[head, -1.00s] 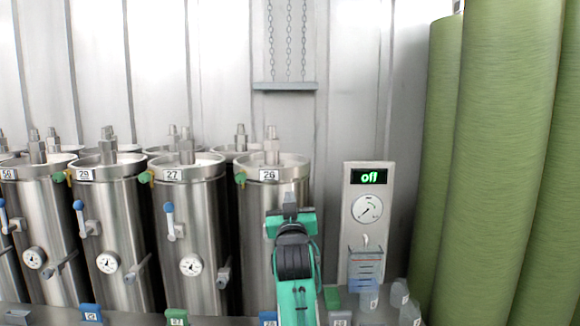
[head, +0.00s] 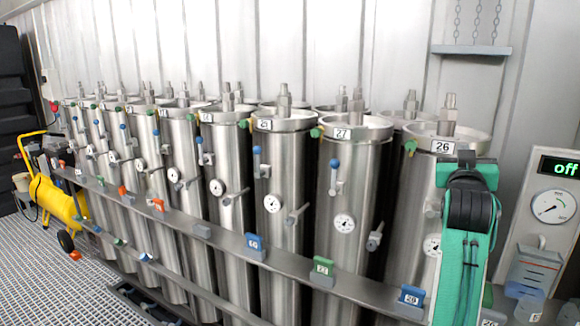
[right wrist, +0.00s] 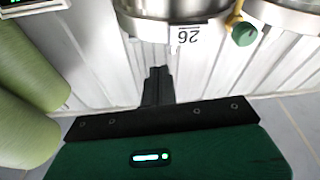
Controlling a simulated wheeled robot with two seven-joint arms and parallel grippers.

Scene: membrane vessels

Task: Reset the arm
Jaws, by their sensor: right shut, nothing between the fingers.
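My right arm, green and black, rises at the right of the head view, in front of the vessel labelled 26 (head: 412,215). Its gripper (head: 466,157) points up and is small there. In the right wrist view the dark fingers of the right gripper (right wrist: 158,84) are shut together with nothing between them. The upside-down label 26 (right wrist: 188,37) and the vessel's rim show beyond the fingertips. Whether they touch the vessel cannot be told, but I see a gap in the wrist view. My left gripper is in neither view.
Steel vessels stand in a long row behind a rail (head: 205,232) with coloured tags. A control panel (head: 552,208) reading "off" stands at the right. A yellow compressor (head: 55,198) stands at the far left. The grated floor (head: 50,280) at lower left is clear.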

